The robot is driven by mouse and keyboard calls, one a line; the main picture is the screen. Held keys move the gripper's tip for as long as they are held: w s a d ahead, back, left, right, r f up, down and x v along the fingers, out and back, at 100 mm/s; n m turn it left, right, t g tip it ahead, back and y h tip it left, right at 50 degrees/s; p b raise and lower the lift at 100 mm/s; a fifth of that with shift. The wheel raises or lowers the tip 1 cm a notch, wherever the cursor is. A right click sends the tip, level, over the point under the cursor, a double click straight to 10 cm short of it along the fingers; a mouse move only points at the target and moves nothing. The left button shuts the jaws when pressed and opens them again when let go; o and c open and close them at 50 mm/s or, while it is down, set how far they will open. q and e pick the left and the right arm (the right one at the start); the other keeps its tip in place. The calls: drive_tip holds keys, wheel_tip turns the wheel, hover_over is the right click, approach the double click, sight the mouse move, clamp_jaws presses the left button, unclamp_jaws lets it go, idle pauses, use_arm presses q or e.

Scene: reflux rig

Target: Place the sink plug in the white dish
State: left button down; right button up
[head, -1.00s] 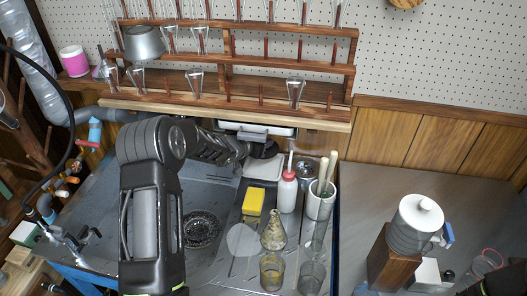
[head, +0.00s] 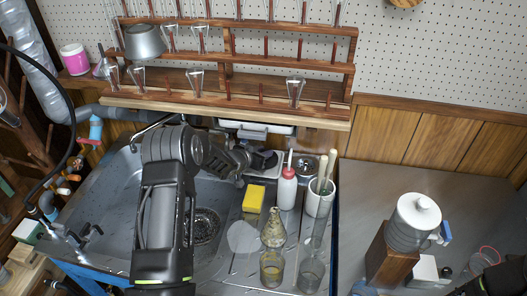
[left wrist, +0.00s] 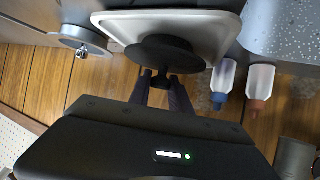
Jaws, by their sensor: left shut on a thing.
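My left gripper (left wrist: 161,84) is shut on the sink plug (left wrist: 166,54), a black disc with a short knob between the fingertips. The white dish (left wrist: 225,33), a pale shallow rectangular tray, lies right behind the plug in the left wrist view; the plug overlaps its near edge there. I cannot tell whether they touch. In the head view the left gripper (head: 250,160) is at the back of the sink counter, and the dark plug and gripper cover most of the dish. My right gripper is not in view.
A white bottle with a red cap (head: 287,190), a white cup of pestles (head: 319,199) and a metal bowl (head: 304,166) stand right of the dish. A yellow sponge (head: 253,198), a flask (head: 273,234) and beakers stand in front. A wooden rack (head: 230,108) is behind.

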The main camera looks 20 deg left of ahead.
use_arm(q)
drive_tip(key=shift+f, duration=0.2)
drive_tip(key=c, duration=1.2)
unclamp_jaws()
drive_tip(key=shift+r, duration=0.2)
drive_tip(key=b+v, duration=0.1)
drive_tip(key=v, duration=1.1)
